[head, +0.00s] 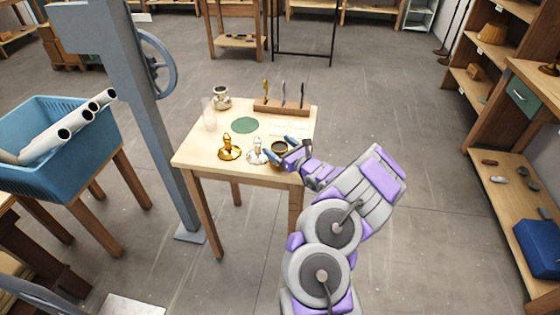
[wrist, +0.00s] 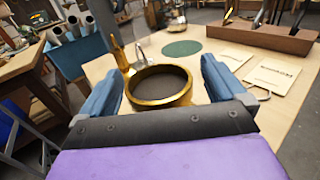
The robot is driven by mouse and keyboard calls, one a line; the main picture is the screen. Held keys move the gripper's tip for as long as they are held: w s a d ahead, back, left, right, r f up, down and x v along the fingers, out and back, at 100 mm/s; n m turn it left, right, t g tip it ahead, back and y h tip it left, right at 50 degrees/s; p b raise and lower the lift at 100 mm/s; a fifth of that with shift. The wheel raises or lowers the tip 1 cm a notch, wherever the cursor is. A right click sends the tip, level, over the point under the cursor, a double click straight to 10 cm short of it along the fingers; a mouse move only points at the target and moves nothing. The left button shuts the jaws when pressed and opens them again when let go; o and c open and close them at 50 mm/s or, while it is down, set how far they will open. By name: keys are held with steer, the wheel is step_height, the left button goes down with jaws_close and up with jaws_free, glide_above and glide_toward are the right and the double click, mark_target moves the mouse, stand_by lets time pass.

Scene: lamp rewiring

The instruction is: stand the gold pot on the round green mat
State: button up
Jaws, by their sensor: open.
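The gold pot (wrist: 158,87) is a round, open-topped pot with a dark inside. In the wrist view it sits between my gripper's two blue fingers, and I see gaps on both sides. In the head view the pot (head: 279,147) stands upright near the table's front right edge, partly hidden by my gripper (head: 287,150). My gripper is open around it. The round green mat (head: 246,125) lies flat and bare near the middle of the table, beyond the pot. It also shows in the wrist view (wrist: 182,48).
A gold lamp piece (head: 229,148) and a silver one (head: 256,151) stand left of the pot. A clear glass (head: 209,115), a jar (head: 221,98) and a wooden tool rack (head: 281,107) stand farther back. Pale cards (wrist: 249,72) lie right of the mat.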

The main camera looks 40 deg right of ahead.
steer(key=c, duration=1.8)
steer(key=shift+r, duration=0.1)
